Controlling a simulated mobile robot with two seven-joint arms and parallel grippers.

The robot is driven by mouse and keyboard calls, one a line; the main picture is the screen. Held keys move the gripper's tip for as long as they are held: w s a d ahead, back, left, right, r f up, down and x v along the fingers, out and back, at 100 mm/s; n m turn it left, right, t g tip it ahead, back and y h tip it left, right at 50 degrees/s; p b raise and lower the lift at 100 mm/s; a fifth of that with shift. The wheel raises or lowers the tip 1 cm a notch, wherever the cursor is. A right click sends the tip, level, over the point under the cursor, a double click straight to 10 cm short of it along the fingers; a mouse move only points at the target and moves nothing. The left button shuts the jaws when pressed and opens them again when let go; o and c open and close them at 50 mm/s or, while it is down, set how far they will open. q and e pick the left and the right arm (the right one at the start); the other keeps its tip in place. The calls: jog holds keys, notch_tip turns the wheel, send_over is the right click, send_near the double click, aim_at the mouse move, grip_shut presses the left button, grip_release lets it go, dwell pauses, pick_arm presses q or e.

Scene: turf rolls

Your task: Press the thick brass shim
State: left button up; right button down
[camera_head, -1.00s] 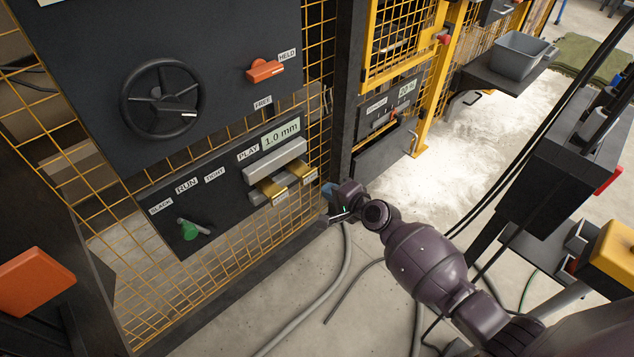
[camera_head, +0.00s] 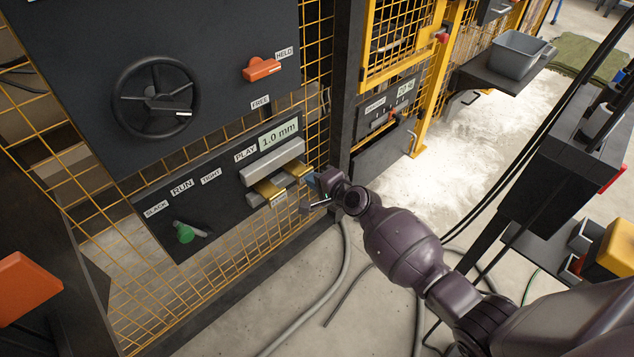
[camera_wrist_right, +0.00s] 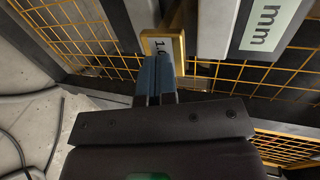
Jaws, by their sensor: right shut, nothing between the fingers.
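Two brass shims sit side by side under a grey block (camera_head: 272,160) on the dark panel, the left one (camera_head: 268,189) and the right one (camera_head: 297,171). A brass piece marked 1.0 (camera_wrist_right: 181,50) is straight ahead in the right wrist view. I cannot tell from the head view which shim is thicker. My right gripper (camera_head: 312,183) is shut and empty, close to the right shim. Its blue fingertips (camera_wrist_right: 156,78) overlap the lower edge of the 1.0 piece in the wrist view; I cannot tell whether they touch it. My left gripper is not in view.
A display (camera_head: 279,136) reads 1.0 mm beside the PLAY label. A green-knobbed lever (camera_head: 186,233), a black handwheel (camera_head: 156,97) and an orange handle (camera_head: 262,69) are on the panels. Yellow mesh (camera_head: 140,310) surrounds them. A dark post (camera_head: 345,90) stands right of the shims.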

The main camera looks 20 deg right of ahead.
aim_at(305, 173)
jog(key=x, duration=0.3)
jog(key=shift+w+a+r, duration=0.1)
jog(key=shift+w+r, duration=0.05)
jog(key=shift+r, duration=0.15)
jog(key=shift+w+r, duration=0.1)
jog(key=shift+r, duration=0.1)
